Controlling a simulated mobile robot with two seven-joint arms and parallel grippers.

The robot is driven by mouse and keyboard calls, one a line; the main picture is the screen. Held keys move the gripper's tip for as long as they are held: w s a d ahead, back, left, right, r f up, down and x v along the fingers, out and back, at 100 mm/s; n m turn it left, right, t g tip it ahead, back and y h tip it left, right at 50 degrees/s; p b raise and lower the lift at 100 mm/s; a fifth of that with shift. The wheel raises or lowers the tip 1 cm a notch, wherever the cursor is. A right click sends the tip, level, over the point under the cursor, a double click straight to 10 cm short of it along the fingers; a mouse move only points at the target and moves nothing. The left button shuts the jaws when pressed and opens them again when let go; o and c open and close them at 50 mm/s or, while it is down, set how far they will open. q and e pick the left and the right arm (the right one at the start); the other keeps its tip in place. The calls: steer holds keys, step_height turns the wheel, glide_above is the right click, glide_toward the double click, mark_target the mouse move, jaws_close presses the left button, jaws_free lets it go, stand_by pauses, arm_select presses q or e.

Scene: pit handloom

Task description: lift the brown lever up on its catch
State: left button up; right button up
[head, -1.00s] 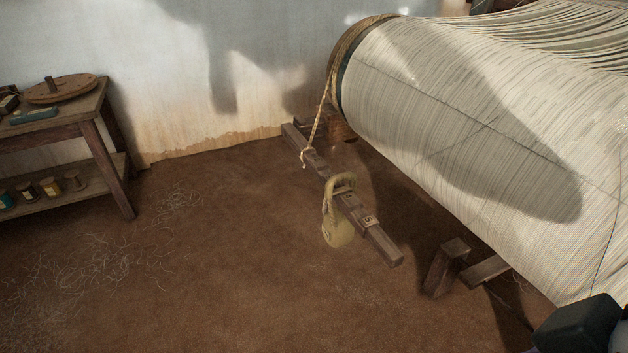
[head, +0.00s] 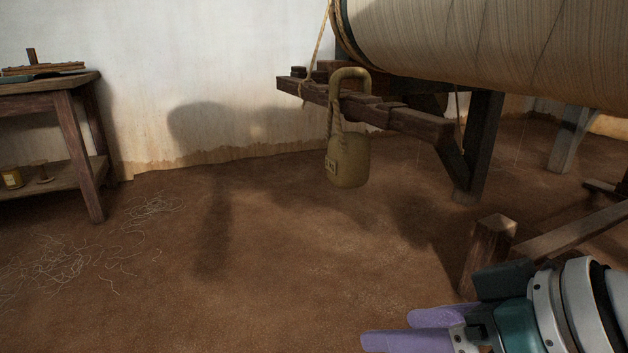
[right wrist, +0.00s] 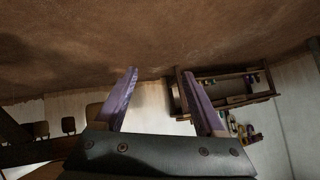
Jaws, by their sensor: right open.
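The brown lever (head: 420,124) is a notched wooden beam below the large cloth-covered roller, in the head view. A rope comes down to its far left end. A tan, padlock-shaped weight (head: 348,160) hangs from it by a hooked top, above the floor. I cannot make out the catch for certain. My right gripper (head: 408,328) has purple fingers and is at the bottom right, nearer me than the lever and apart from it. In the right wrist view its fingers (right wrist: 160,74) are spread with nothing between them. My left gripper is not in view.
The roller (head: 490,45) fills the top right. Dark posts (head: 480,145) stand beneath it, and a short wooden post (head: 490,250) is near my right gripper. A side table (head: 82,150) stands at left. Tangled thread (head: 60,255) lies on the otherwise clear middle-left floor.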

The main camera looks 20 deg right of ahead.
steer(key=w+d+r+m+t, duration=0.4)
steer(key=w+d+r+t, duration=0.25)
steer(key=w+r, duration=0.2)
steer(key=m+t+h, duration=0.3)
glide_toward(411, 125)
steer(key=shift+w+d+f, duration=0.1)
steer(key=shift+w+d, duration=0.65)
steer(key=shift+w, duration=0.2)
steer(key=shift+w+d, duration=0.1)
steer(key=shift+w, duration=0.2)
steer(key=w, duration=0.2)
steer(key=w+b, duration=0.1)
steer(key=w, duration=0.2)
steer(key=w+b, duration=0.1)
steer(key=w, duration=0.2)
steer(key=shift+a, duration=0.4)
steer(key=shift+w+a, duration=0.1)
steer(key=shift+w, duration=0.5)
steer(key=shift+c, duration=0.4)
steer(key=c, duration=0.4)
jaws_close()
